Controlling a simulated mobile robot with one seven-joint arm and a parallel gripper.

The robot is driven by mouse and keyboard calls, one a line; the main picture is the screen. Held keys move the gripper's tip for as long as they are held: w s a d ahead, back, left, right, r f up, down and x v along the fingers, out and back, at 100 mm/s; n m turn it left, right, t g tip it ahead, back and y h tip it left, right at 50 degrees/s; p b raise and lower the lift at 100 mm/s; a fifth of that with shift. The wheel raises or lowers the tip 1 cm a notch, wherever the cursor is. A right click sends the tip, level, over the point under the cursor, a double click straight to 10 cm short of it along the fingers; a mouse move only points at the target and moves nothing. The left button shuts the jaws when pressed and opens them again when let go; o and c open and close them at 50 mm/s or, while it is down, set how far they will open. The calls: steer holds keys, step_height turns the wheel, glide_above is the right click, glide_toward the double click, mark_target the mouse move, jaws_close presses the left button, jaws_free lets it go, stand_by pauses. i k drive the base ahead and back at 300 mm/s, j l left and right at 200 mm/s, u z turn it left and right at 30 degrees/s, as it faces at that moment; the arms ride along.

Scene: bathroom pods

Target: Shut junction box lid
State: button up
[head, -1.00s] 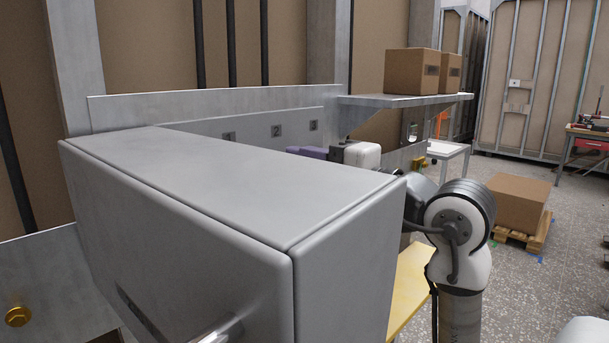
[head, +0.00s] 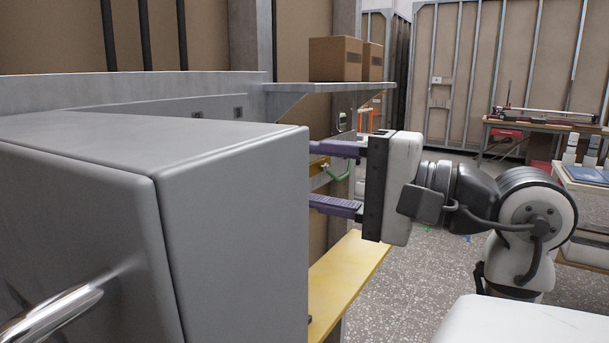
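The junction box is the large grey metal box (head: 235,225) filling the left of the head view. A shiny bar handle (head: 60,312) shows on its left-hand face at the lower left. A seam runs down the near corner; I cannot tell from this side whether the lid is open or shut. My gripper (head: 318,178) is just right of the box's far right edge, pointing left. Its two purple fingers are spread apart, one above the other, with nothing seen between them. The fingertips are partly hidden behind the box, so contact cannot be told.
A yellow board (head: 350,268) lies below my gripper. A metal shelf (head: 330,87) with cardboard boxes (head: 335,60) is behind.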

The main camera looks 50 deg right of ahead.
mark_target(115, 227)
steer(key=k+j, duration=0.25)
steer(key=k, duration=0.2)
steer(key=k+j, duration=0.2)
steer(key=k, duration=0.3)
